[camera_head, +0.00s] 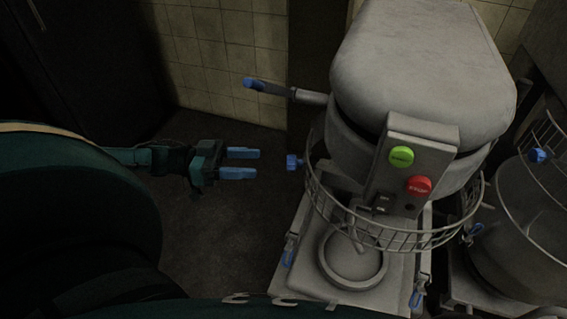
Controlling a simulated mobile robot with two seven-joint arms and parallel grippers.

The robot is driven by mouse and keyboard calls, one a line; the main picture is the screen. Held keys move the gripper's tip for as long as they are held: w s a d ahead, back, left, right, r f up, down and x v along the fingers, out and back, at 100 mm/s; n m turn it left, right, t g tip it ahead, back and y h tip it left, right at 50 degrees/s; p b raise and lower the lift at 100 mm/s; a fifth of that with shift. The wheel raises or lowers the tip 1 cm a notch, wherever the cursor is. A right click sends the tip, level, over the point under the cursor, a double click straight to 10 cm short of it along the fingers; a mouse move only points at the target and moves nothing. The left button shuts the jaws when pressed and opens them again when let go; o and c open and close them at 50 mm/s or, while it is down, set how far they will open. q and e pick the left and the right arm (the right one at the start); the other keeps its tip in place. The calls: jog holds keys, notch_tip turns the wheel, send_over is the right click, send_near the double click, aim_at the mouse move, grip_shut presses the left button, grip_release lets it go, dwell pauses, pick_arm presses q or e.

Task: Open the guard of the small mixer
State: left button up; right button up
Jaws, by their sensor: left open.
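The small mixer (420,75) stands right of centre, a grey machine with a rounded head and a front panel with a green and a red button. Its wire guard (393,238) curves around the front below the head. A blue knob (294,162) sticks out at the guard's left side. My left gripper (240,163) is open and empty, its two blue fingers pointing right toward the knob, with a gap between them in the picture. My right gripper is not in view.
A blue-tipped lever (268,87) juts left from the mixer head, above my left gripper. A second machine with a bowl and wire guard (540,150) stands close on the right. A tiled wall (215,60) is behind. Dark floor lies open around my left gripper.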

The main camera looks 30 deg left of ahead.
pick_arm(q)
jog(key=x, duration=0.8)
jog(key=shift+c, duration=0.2)
grip_shut()
